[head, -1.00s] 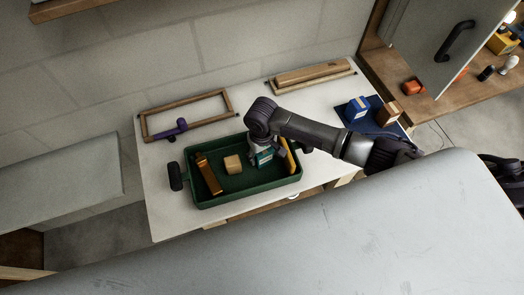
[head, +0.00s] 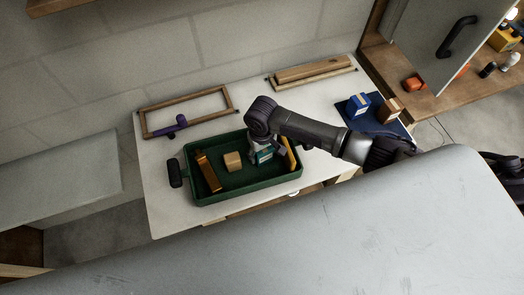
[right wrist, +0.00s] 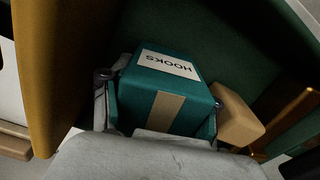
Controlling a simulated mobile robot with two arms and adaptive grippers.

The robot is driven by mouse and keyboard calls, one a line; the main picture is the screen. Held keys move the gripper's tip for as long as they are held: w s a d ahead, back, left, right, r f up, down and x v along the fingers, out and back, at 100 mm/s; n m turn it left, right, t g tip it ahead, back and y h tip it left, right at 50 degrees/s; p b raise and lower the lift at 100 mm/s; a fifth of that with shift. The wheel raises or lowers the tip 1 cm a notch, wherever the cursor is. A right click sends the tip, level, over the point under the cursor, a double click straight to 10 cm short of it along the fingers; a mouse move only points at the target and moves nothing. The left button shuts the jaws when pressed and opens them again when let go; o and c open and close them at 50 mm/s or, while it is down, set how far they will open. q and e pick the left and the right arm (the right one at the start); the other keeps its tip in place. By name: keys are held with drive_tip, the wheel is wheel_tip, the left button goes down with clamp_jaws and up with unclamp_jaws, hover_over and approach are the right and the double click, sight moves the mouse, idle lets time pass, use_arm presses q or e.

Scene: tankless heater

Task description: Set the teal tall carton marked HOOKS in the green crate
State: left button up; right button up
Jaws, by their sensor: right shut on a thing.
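The teal carton marked HOOKS (right wrist: 160,92) is between the fingers of my right gripper (right wrist: 158,108), which is shut on it. In the head view the carton (head: 264,156) shows just below my right gripper (head: 262,148), inside the outline of the green crate (head: 205,197). The wrist view shows the green crate wall (right wrist: 225,40) behind the carton. I cannot tell whether the carton touches the crate floor. My left gripper is not in view.
In the crate are a tan box (head: 233,162), an orange-brown upright item (head: 208,172) and a yellow item (head: 291,154) at the right end. A wooden frame (head: 187,96) and a purple item (head: 170,128) lie behind it. Blue (head: 358,104) and brown (head: 388,108) boxes stand right.

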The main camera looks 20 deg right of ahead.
drive_tip(key=shift+f, duration=0.15)
drive_tip(key=o, duration=1.3)
drive_tip(key=shift+c, duration=0.2)
wheel_tip(320, 180, up, 12)
